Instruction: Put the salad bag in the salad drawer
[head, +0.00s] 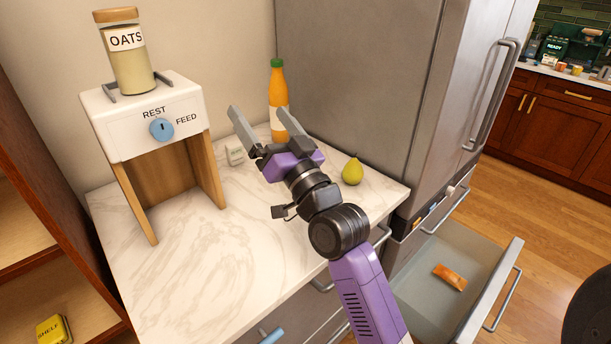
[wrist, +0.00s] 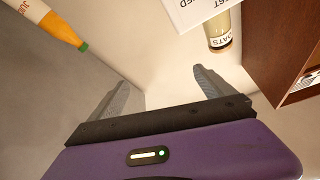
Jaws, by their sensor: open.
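My gripper (head: 256,112) is open and empty above the marble counter, beside an orange juice bottle. Its two fingers also show apart in the wrist view (wrist: 160,77), with nothing between them. The drawer (head: 420,299) at the bottom of the fridge is pulled out at the lower right. An orange packet (head: 450,277) lies inside it; I cannot tell its contents. I see nothing that I can clearly identify as a salad bag. The drawer is outside the wrist view.
The juice bottle (head: 279,100), a pear (head: 352,171) and a small white item (head: 235,155) stand on the counter (head: 220,250). An oats dispenser (head: 145,120) stands at the left. The fridge (head: 345,80) is right of the counter. A yellow box (head: 52,330) sits on the lower-left shelf.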

